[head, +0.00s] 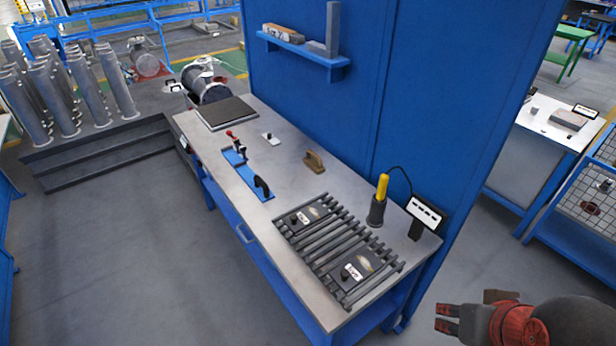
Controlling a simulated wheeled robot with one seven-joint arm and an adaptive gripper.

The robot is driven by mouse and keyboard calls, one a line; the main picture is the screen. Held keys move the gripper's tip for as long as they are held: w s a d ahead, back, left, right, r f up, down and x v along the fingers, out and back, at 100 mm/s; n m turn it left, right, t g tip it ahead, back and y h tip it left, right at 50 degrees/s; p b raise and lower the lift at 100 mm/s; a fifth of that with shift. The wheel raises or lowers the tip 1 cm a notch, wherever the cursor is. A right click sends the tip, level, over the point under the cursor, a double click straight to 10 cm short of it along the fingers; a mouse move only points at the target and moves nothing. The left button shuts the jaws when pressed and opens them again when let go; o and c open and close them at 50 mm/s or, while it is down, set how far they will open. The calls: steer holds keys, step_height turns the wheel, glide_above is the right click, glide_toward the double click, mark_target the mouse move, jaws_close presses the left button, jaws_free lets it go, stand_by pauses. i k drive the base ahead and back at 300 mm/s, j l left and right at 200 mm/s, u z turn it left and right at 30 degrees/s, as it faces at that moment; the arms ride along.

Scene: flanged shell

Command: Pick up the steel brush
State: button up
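A brown block-like tool with a raised grip (314,161) lies on the grey workbench top (285,178), near its back edge by the blue wall. It looks like the steel brush, but its bristles cannot be made out. My gripper (446,318) is at the lower right, in front of the bench's right end and well away from the brush. Its dark fingertips point left and stand apart, with nothing between them.
A rack of dark bars with two plates (340,243) covers the bench's right part. A yellow-handled tool in a dark holder (379,200) and a small display (425,213) stand behind it. A blue fixture (250,174) lies left of the brush. A wall shelf (302,50) hangs above.

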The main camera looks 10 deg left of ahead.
mark_target(317, 167)
steer(key=j, duration=0.4)
steer(key=k+j+z, duration=0.1)
steer(key=j, duration=0.25)
steer(key=k+j, duration=0.15)
steer(key=j, duration=0.25)
steer(key=j+z, duration=0.1)
steer(key=j, duration=0.3)
steer(key=i+j, duration=0.15)
steer(key=j, duration=0.25)
steer(key=i+j+z, duration=0.1)
steer(key=j, duration=0.3)
steer(key=i+j, duration=0.25)
steer(key=j, duration=0.15)
steer(key=i+j+z, duration=0.1)
steer(key=j, duration=0.3)
steer(key=i+j, duration=0.15)
steer(key=j, duration=0.25)
steer(key=i+j+z, duration=0.1)
steer(key=j, duration=0.3)
steer(key=i+j, duration=0.4)
steer(key=i, duration=0.15)
steer(key=i+j, duration=0.4)
steer(key=i, duration=0.15)
steer(key=l+z, duration=0.05)
